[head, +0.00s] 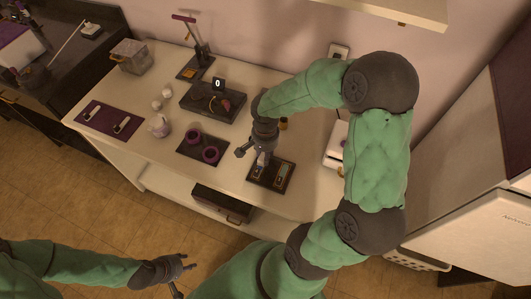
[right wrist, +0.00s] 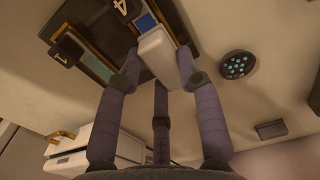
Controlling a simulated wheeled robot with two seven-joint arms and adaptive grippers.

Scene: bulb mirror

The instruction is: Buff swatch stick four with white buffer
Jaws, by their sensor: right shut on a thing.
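My right gripper (head: 256,154) is over the dark swatch tray (head: 254,178) at the front of the table. In the right wrist view, this gripper (right wrist: 157,66) is shut on a white block, the white buffer (right wrist: 157,50). The buffer's far end is at a blue swatch stick (right wrist: 147,22) beside the label 4. I cannot tell whether they touch. The tray also bears the label 1 (right wrist: 62,56). A pale green strip (head: 282,171) shows on the tray's right side. My left gripper (head: 181,276) is empty, fingers apart, over the floor at lower left.
A purple mat (head: 97,116) lies far left. A white appliance (head: 336,143) stands right.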

